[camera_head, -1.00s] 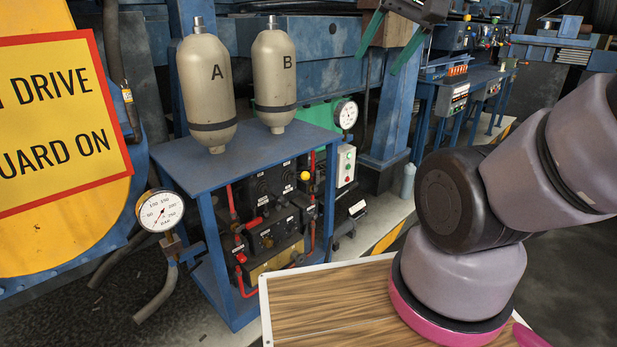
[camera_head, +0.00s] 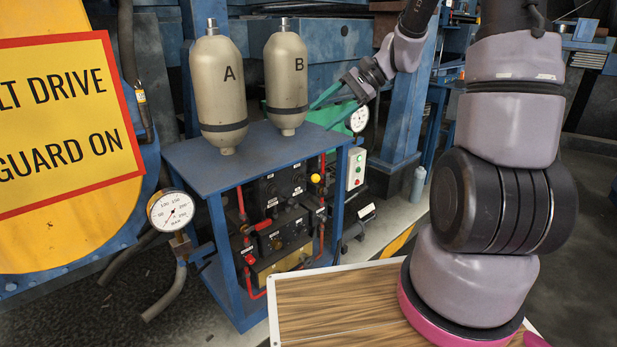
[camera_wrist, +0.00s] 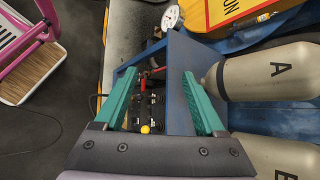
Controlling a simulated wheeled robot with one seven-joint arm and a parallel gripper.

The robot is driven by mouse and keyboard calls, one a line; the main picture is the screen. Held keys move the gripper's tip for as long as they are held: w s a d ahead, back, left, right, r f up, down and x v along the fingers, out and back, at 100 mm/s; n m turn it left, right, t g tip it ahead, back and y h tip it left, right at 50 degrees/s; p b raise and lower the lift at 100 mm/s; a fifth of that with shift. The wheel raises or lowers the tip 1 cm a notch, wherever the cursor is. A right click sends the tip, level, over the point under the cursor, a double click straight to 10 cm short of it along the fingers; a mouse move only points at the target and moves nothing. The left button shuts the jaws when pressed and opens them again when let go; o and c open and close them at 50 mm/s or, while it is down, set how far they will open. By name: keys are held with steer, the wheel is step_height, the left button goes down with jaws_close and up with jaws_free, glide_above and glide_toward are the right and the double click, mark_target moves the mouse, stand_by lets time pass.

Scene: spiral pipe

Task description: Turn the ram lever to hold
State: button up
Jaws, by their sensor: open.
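Under a blue stand (camera_head: 180,152), a black valve block (camera_head: 285,185) carries several small labelled levers. One has a yellow knob (camera_head: 316,178), one a red handle (camera_head: 262,225) and one a red knob (camera_head: 249,260). The labels are too small to read, so I cannot tell which is the ram lever. My gripper (camera_head: 320,118) is open and empty, beside tank B and above the stand's right side. In the wrist view, the valve block shows between its green fingers (camera_wrist: 158,78), with the yellow knob (camera_wrist: 146,129) nearer the gripper's base. No finger touches a lever.
Tanks A (camera_head: 217,90) and B (camera_head: 286,75) stand on the stand. A gauge (camera_head: 359,119) and a green-and-red button box (camera_head: 356,168) are at its right. Another gauge (camera_head: 171,210) is at the left. A wooden board (camera_head: 330,305) lies in front.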

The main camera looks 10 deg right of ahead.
steer(key=w+d+f+m+t+y, duration=0.15)
steer(key=w+f+m+t, duration=0.3)
steer(key=f, duration=0.55)
steer(key=w+d+f+m+t+y, duration=0.1)
steer(key=w+d+f+m+t, duration=0.2)
steer(key=w+f+m, duration=0.5)
steer(key=w+d+f+m+t+y, duration=0.1)
steer(key=w+d+f+m+t, duration=0.25)
steer(key=f, duration=0.95)
steer(key=x, duration=1)
steer(key=shift+a+r, duration=0.15)
steer(key=shift+a, duration=0.35)
steer(key=shift+h, duration=0.25)
jaws_close()
